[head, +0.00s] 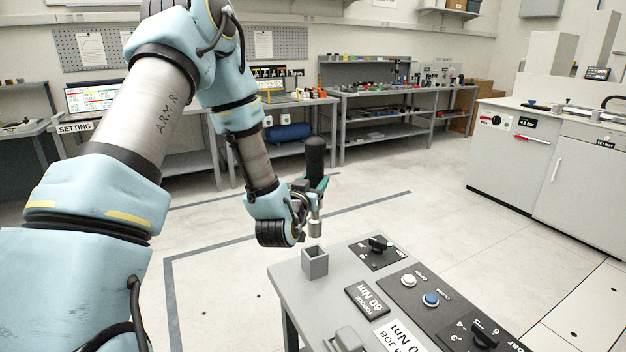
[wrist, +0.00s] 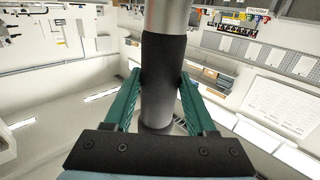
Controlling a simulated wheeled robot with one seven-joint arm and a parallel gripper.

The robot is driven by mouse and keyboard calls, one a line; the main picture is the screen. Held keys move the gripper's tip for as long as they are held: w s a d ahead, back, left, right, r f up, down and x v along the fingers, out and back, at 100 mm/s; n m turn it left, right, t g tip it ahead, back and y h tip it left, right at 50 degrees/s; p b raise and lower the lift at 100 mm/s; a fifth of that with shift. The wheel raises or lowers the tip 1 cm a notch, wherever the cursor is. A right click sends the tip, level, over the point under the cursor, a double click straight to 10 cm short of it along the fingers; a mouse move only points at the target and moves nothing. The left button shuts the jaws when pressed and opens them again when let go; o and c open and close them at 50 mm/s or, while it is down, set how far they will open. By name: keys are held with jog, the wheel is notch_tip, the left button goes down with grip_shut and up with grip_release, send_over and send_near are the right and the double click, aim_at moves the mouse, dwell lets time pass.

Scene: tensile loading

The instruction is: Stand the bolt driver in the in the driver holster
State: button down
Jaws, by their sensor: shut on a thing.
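The bolt driver (head: 315,156) is upright in the head view, with its black handle on top and a metal socket end below. My gripper (head: 318,187) is shut around its shaft. In the wrist view the teal fingers of my gripper (wrist: 161,90) press on both sides of the driver (wrist: 163,60), at a dark sleeve on its grey shaft. The driver holster (head: 315,264) is a small grey square box with an open top at the table's far left corner. The driver's lower end appears above the holster and apart from it. The inside bottom of the holster is hidden.
The grey table (head: 300,291) carries a panel with a black knob (head: 378,243), a white button (head: 409,280), a blue button (head: 431,299) and another dark knob (head: 485,334). A grey block (head: 348,341) is at the front. Open floor lies behind the table.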

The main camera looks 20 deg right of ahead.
jog(key=shift+f+b, duration=1.2)
jog(key=shift+f, duration=1.2)
jog(key=shift+f+b, duration=0.1)
jog(key=shift+b, duration=0.65)
